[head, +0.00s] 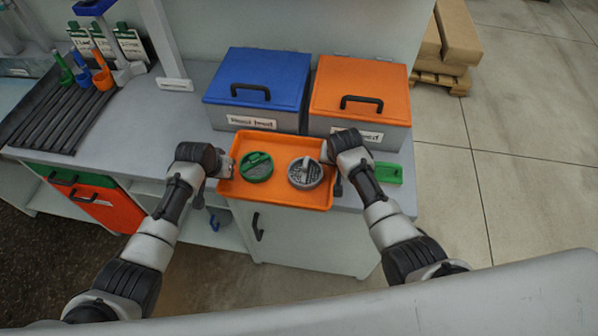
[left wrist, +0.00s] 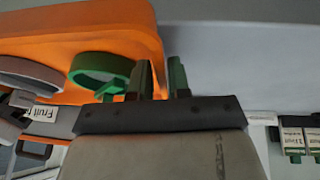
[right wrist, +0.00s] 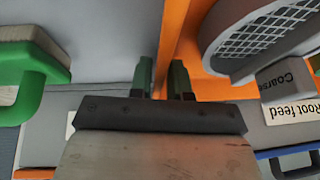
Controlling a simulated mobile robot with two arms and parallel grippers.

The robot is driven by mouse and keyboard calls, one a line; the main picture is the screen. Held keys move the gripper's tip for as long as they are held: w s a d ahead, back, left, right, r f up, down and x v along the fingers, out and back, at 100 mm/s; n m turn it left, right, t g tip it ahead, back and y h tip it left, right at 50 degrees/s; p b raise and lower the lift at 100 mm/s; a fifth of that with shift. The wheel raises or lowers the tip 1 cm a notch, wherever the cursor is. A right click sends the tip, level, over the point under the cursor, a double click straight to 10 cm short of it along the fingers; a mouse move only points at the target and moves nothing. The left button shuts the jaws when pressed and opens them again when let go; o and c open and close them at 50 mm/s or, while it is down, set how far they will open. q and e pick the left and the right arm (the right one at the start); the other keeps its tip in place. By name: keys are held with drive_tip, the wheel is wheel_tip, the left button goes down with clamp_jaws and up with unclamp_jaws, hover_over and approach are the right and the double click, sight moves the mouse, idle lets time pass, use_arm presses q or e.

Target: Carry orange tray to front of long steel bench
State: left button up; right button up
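The orange tray (head: 275,198) is level at the front edge of the grey bench, before the two lidded boxes. I cannot tell whether it rests on the bench or hangs just above it. A green round sieve (head: 257,167) and a grey round sieve (head: 305,172) lie in it. My left gripper (head: 229,166) has its fingers on either side of the tray's left wall; they also show in the left wrist view (left wrist: 161,80). My right gripper (head: 327,152) grips the right wall the same way, seen in the right wrist view (right wrist: 162,78).
A blue-lidded box (head: 257,82) and an orange-lidded box (head: 360,92) stand behind the tray. A dark ribbed rack (head: 55,115) with scoops is at left. Floor (head: 520,180) is clear at right.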

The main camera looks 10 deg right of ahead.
use_arm(q)
drive_tip(key=shift+o, duration=0.7)
drive_tip(key=shift+r, duration=0.1)
use_arm(e)
drive_tip(key=shift+o, duration=0.8)
drive_tip(key=shift+r, duration=0.1)
drive_tip(key=shift+r, duration=0.1)
use_arm(q)
drive_tip(key=v, duration=1.2)
use_arm(e)
drive_tip(key=v, duration=1.1)
drive_tip(key=shift+s+r, duration=0.25)
drive_tip(key=shift+r, duration=0.1)
